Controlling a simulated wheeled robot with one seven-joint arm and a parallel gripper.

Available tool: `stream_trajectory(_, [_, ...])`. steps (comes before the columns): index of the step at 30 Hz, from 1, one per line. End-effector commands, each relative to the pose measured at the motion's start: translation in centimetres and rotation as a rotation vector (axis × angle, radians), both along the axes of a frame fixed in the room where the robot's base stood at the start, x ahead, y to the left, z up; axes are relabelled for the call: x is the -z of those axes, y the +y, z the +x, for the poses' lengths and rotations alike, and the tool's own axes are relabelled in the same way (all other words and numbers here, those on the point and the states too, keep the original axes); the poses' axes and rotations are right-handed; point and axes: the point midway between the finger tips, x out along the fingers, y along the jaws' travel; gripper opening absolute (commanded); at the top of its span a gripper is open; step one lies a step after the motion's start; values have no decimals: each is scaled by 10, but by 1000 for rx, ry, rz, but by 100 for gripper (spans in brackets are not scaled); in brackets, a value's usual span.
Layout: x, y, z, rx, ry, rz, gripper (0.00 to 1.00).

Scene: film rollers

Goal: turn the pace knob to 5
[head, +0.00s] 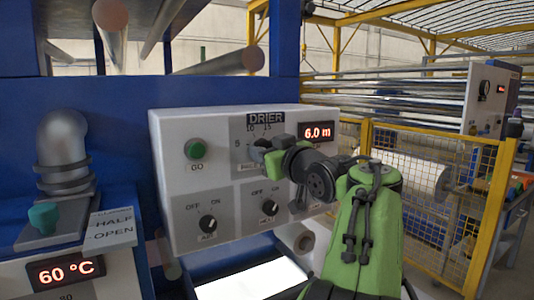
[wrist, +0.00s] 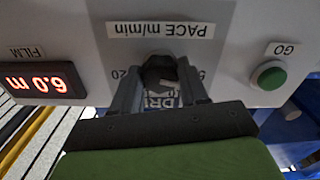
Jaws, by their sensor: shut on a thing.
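The pace knob (wrist: 158,68) is a dark knob under the label PACE m/min (wrist: 160,30) in the wrist view, which shows the panel upside down. My gripper (wrist: 160,84) has one finger on each side of the knob and is shut on it. In the head view my gripper (head: 264,154) is at the dial on the drier panel (head: 180,125) and mostly covers the knob. The dial marks 5, 10 and 15 show there; a 20 shows in the wrist view. I cannot tell which mark the knob points at.
A green GO button (head: 196,149) sits left of the dial. A red 6.0 m display (head: 317,132) sits to its right. OFF/ON switches, such as the left one (head: 208,223), line the panel below. A yellow mesh fence (head: 420,160) stands at right.

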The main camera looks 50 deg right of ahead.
Motion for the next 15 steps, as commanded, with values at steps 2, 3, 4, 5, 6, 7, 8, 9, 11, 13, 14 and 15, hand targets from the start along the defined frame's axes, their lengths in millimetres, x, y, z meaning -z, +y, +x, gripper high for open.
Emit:
stream_trajectory(2, [1, 0, 0, -1, 4, -5, 13])
stream_trajectory(3, [1, 0, 0, -1, 4, -6, 13])
stream_trajectory(4, [1, 0, 0, -1, 4, -6, 13])
stream_trajectory(5, [1, 0, 0, -1, 4, -7, 13])
stream_trajectory(6, [1, 0, 0, -1, 4, -6, 13])
stream_trajectory(7, [1, 0, 0, -1, 4, -6, 13])
stream_trajectory(8, [1, 0, 0, -1, 4, -6, 13])
stream_trajectory(9, [1, 0, 0, -1, 4, -6, 13])
stream_trajectory(11, [1, 0, 0, -1, 4, -6, 13])
stream_trajectory(13, [1, 0, 0, -1, 4, -6, 50])
stream_trajectory(14, [1, 0, 0, -1, 4, -6, 54])
stream_trajectory(15, [0, 0, 0, -1, 4, -6, 60])
